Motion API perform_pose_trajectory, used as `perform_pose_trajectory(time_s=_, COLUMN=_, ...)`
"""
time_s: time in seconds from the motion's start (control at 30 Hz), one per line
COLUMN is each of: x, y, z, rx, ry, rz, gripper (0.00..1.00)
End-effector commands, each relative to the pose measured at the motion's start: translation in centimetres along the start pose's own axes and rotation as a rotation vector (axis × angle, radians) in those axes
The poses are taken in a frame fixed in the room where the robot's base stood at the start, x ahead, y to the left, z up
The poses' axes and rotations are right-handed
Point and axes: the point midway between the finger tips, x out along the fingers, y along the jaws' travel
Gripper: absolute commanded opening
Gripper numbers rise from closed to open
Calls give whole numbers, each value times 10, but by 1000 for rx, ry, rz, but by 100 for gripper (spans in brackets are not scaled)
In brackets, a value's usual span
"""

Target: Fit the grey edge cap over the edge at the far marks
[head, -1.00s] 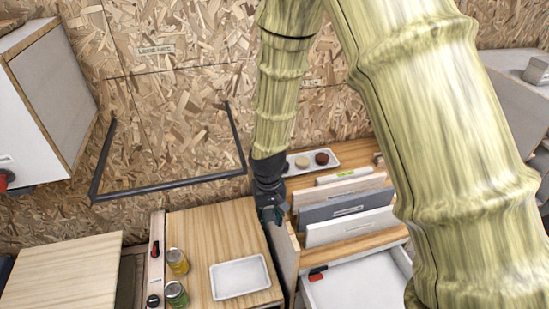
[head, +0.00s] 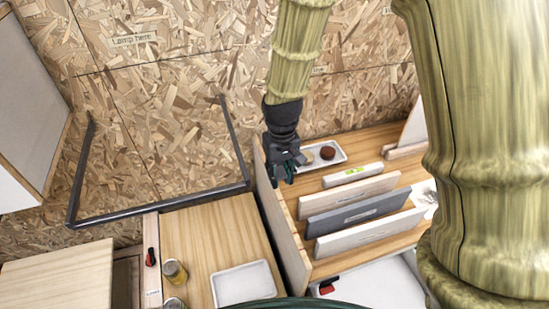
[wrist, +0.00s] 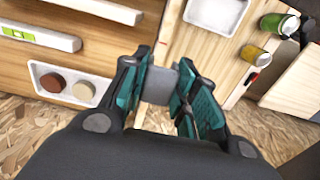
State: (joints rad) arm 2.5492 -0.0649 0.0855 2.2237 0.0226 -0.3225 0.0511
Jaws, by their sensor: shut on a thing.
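My gripper (head: 284,174) is shut on the grey edge cap (wrist: 158,85), a small grey block between the teal finger pads in the wrist view. In the head view the cap is hardly visible behind the fingers. The gripper is over the far end of the upright wooden side panel (head: 284,226), left of the white tray with round items. I cannot tell whether the cap touches the panel's top edge.
The white tray (head: 324,161) lies close right of my gripper. Several upright boards (head: 356,215) stand right of the panel. A dark metal frame (head: 160,205) is on the left. A wooden top holds jars (head: 174,272) and an empty white tray (head: 244,283).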

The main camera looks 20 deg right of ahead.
Motion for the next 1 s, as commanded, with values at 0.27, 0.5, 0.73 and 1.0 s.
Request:
perform_pose_trajectory(time_s=0.27, x=3, y=0, z=0, rx=-1, ry=0, rz=0, gripper=16)
perform_pose_trajectory(time_s=0.5, x=11, y=0, z=0, rx=0, ry=0, rz=0, gripper=16)
perform_pose_trajectory(time_s=0.73, x=19, y=0, z=0, rx=0, ry=0, rz=0, gripper=16)
perform_pose_trajectory(time_s=1.0, x=30, y=0, z=0, rx=0, ry=0, rz=0, gripper=16)
